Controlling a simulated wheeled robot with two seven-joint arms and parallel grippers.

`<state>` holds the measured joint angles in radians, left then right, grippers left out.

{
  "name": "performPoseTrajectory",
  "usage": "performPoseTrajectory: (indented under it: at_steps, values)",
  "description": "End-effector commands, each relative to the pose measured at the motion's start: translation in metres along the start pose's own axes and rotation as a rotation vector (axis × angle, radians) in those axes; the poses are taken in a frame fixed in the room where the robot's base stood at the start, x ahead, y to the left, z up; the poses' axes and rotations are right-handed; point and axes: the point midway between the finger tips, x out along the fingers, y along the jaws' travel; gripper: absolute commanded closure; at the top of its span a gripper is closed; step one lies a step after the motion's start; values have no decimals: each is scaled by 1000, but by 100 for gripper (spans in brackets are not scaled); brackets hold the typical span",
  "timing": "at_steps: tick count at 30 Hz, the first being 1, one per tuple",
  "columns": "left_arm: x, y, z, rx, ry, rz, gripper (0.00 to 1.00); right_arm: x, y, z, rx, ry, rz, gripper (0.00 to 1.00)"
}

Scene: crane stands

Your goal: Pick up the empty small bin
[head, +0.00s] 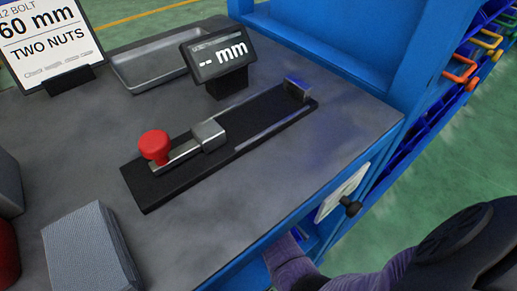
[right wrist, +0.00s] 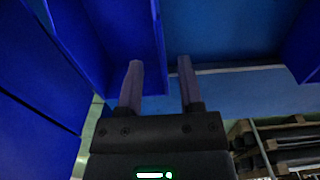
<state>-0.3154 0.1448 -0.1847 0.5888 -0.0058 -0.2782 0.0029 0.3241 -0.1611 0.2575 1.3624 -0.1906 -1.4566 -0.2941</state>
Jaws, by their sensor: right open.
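My right gripper (right wrist: 160,72) is open, with its two fingers apart and nothing visible between them in the right wrist view. A dark blue bin-like shape (right wrist: 112,40) stands just ahead and to the left of the fingers, close to the left one. I cannot tell whether they touch, or whether it is the small bin or empty. In the head view my right arm comes in from the lower right and reaches below the bench edge. A bit of blue (head: 306,240) shows beside it there; the fingertips are hidden. My left gripper is not in view.
The grey bench top (head: 300,145) carries a black measuring slide with a red knob (head: 154,145), a mm display (head: 218,55), a metal tray (head: 150,62) and a sign (head: 50,35). Blue rack frames (head: 330,50) stand right. Pallets (right wrist: 285,145) show low right in the wrist view.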

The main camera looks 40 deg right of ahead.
Motion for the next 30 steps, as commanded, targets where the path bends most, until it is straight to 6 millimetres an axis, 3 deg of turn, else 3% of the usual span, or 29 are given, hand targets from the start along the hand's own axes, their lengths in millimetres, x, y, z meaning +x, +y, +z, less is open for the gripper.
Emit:
performPoseTrajectory:
  at_steps: [1, 5, 10, 17, 20, 24, 30]
  values:
    - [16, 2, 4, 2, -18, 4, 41, 21, 0, 2, 0, -9, -2, 53]
    - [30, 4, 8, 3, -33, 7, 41, 38, 0, -1, 1, -6, -2, 53]
    - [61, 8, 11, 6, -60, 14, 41, 73, 0, -4, 1, -10, -2, 53]
    - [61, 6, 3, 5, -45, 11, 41, 71, 0, -5, 0, 1, 0, 53]
    - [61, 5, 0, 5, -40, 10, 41, 71, 0, -5, 0, 1, 0, 70]
    - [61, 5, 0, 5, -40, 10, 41, 71, 0, -5, 0, 0, 0, 100]
    - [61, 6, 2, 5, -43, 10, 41, 71, 0, -5, 0, 0, -1, 100]
